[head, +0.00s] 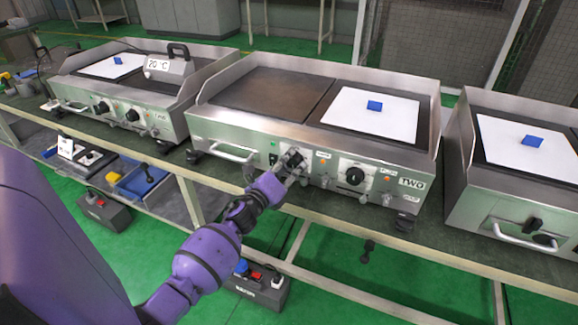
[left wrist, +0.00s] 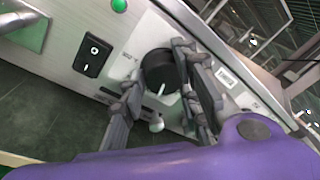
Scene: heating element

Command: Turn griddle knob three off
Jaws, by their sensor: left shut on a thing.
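My left gripper (head: 292,164) is at the front panel of the middle griddle (head: 240,137), which is marked TWO. It is shut on that griddle's left black knob (head: 294,155). In the left wrist view the fingers (left wrist: 160,85) lie on both sides of the black knob (left wrist: 160,70). A pale pointer or lever shows at the knob's lower edge; its setting is hard to read. The middle griddle's right knob (head: 355,176) is free. A black switch marked with a line and circle (left wrist: 93,56) and a green light (left wrist: 119,5) sit left of the gripped knob. My right gripper is not in view.
Another griddle (head: 470,215) stands at right. White sheets with blue blocks lie on the plates. A handle (head: 233,153) juts out left of the gripped knob.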

